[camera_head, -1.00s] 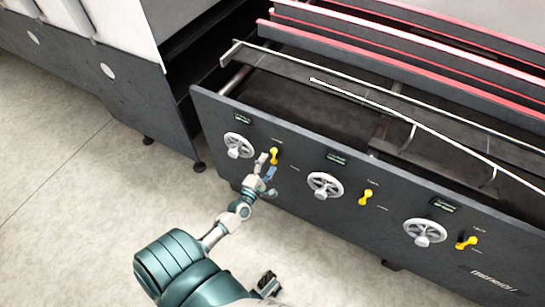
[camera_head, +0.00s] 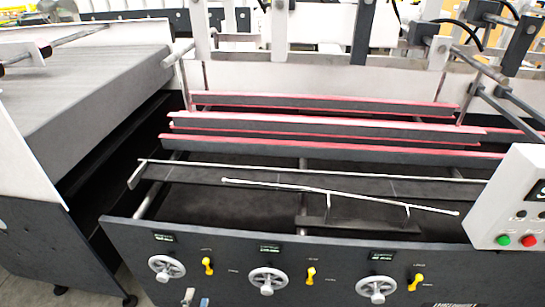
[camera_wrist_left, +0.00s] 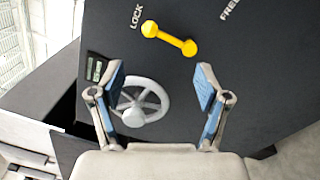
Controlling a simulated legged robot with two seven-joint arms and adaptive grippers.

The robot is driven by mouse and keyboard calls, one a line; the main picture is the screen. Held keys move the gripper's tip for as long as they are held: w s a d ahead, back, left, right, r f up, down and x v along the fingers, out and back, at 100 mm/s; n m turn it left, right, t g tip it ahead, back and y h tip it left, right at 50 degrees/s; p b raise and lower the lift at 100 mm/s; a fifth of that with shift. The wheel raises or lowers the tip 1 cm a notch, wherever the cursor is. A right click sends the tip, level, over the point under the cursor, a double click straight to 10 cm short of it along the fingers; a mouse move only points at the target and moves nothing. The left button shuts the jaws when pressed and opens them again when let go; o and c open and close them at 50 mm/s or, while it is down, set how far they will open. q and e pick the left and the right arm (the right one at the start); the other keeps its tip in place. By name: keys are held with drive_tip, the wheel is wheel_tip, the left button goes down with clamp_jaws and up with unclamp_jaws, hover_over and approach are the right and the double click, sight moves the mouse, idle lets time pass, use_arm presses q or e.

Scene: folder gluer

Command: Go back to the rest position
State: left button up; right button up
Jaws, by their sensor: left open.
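My left gripper (camera_wrist_left: 160,88) is open and empty in the left wrist view, with blue pads on both fingers. It faces the dark front panel of the machine. A yellow lever (camera_wrist_left: 170,38) sits beyond the fingertips, between the words LOCK and FREE. A grey handwheel (camera_wrist_left: 142,102) shows between the fingers. In the head view, only the tips of my left gripper (camera_head: 195,298) show at the bottom edge, below the leftmost yellow lever (camera_head: 208,266) and right of the leftmost handwheel (camera_head: 166,269). My right gripper is not in view.
The front panel (camera_head: 330,258) carries more handwheels and levers to the right. A white control box (camera_head: 510,200) with green and red buttons stands at the right. Red-edged rails (camera_head: 320,125) run across the machine. Floor (camera_head: 150,290) shows at the lower left.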

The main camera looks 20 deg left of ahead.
use_arm(q)
drive_tip(key=s+d+f+m+g+h+p, duration=0.4)
drive_tip(key=d+f+m+g+h+p, duration=0.15)
drive_tip(key=d+f+m, duration=0.7)
drive_tip(key=s+d+f+m+g+p, duration=0.1)
drive_tip(key=s+d+f+m+g, duration=0.1)
drive_tip(key=s+f+m+g, duration=0.3)
drive_tip(key=s+d+f+m+g+p, duration=0.2)
drive_tip(key=s+f+m+g, duration=0.4)
drive_tip(key=s, duration=0.7)
wheel_tip(320, 180, down, 2)
drive_tip(key=d+m+y, duration=0.1)
drive_tip(key=m, duration=0.3)
drive_tip(key=shift+s, duration=0.4)
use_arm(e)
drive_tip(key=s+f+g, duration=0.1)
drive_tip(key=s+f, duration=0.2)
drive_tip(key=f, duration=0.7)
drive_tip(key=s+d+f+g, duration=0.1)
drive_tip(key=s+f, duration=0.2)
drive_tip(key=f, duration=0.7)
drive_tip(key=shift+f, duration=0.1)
